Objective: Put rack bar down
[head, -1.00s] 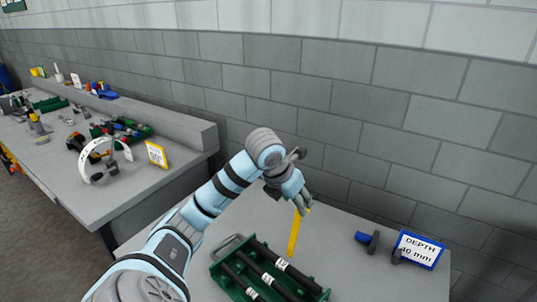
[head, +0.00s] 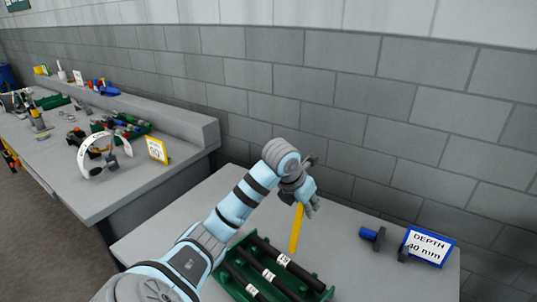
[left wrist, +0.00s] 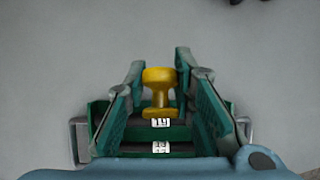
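The yellow bar (head: 296,229) stands upright at the far side of the green rack (head: 229,287). In the left wrist view the bar (left wrist: 160,97) shows a wide head and a thin stem. My left gripper (head: 311,203) is at the top of the bar. In the left wrist view its two fingers (left wrist: 160,66) stand apart on either side of the yellow head, with a narrow gap at each side. The rack appears to rest on the table. It holds dark bars with white labels (head: 269,274). My right gripper is not in view.
A blue-and-dark tool (head: 373,236) and a blue-framed "DEPTH" sign (head: 429,246) stand on the right of the grey table (head: 375,280). A block wall rises behind. Another bench (head: 110,190) with tools and a white ring stands at left.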

